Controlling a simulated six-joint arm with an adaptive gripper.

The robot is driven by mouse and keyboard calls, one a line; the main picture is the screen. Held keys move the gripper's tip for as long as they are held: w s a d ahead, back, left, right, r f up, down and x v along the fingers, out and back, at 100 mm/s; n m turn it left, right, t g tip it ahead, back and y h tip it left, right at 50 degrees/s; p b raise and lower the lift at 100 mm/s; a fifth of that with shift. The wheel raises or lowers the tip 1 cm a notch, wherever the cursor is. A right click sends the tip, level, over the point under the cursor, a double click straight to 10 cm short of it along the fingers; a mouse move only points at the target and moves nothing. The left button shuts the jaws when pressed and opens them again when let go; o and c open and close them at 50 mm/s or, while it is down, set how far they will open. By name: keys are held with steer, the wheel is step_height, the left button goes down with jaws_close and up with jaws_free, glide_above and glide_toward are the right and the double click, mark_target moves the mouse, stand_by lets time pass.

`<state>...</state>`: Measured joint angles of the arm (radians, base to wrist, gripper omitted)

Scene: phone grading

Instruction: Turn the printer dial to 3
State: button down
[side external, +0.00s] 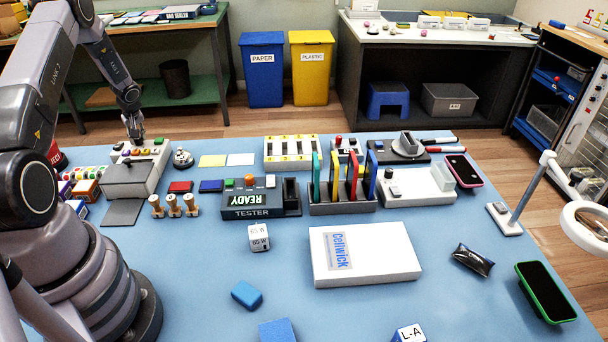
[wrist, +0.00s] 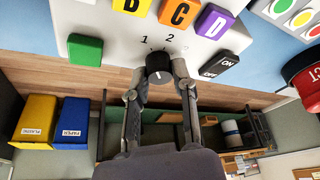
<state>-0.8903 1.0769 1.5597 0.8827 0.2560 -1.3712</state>
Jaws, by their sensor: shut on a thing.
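The printer (side external: 127,178) stands at the left of the blue table in the side external view; its white panel (wrist: 110,25) fills the top of the wrist view. The black dial (wrist: 158,64) sits on this panel, with printed marks 1 and 2 beyond it and a small mark at the right that I cannot read fully. A white line shows on the dial, but which number it points to is unclear. My gripper (wrist: 158,78) is shut on the dial, one finger on each side. In the side external view my gripper (side external: 135,136) is over the printer's back part.
Around the dial are a green button (wrist: 85,49), lettered yellow, orange and purple buttons, and a black ON/OFF switch (wrist: 220,65). A bell (side external: 183,158) and wooden stamps (side external: 173,205) stand right of the printer. Small colourful boxes (side external: 85,190) stand left of it.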

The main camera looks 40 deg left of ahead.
steer(key=m+t, duration=0.1)
steer(key=m, duration=0.2)
stand_by(0.4)
steer(key=c, duration=0.9)
jaws_free()
steer(key=v, duration=1.2)
steer(key=shift+s, duration=0.2)
steer(key=shift+a, duration=0.2)
